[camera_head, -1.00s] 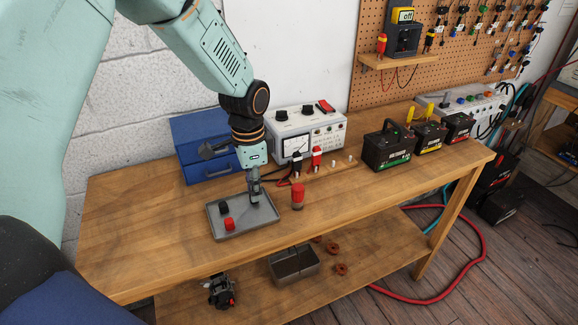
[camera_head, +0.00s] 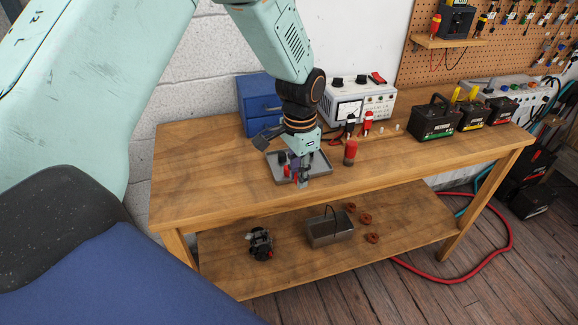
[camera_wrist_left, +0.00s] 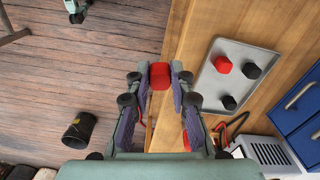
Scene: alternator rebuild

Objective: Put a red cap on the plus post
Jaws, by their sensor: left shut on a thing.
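My left gripper (camera_head: 299,180) is over the front of the grey tray (camera_head: 323,165), on the bench. In the left wrist view its fingers (camera_wrist_left: 160,84) are shut on a red cap (camera_wrist_left: 159,75). In that view, another red cap (camera_wrist_left: 223,64) and two black caps (camera_wrist_left: 251,70) (camera_wrist_left: 229,103) lie in the tray. Two small pale posts (camera_head: 382,126) (camera_head: 397,127) stand on the bench right of the red plug (camera_head: 367,122) and black plug (camera_head: 350,125); I cannot read which is plus. My right gripper is not in view.
A red-topped cylinder (camera_head: 350,153) stands right of the tray. Behind are a blue box (camera_head: 257,98) and a white meter unit (camera_head: 360,103). Batteries (camera_head: 433,122) stand at the right. The bench's left part is clear. The lower shelf holds a metal bin (camera_head: 330,232).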

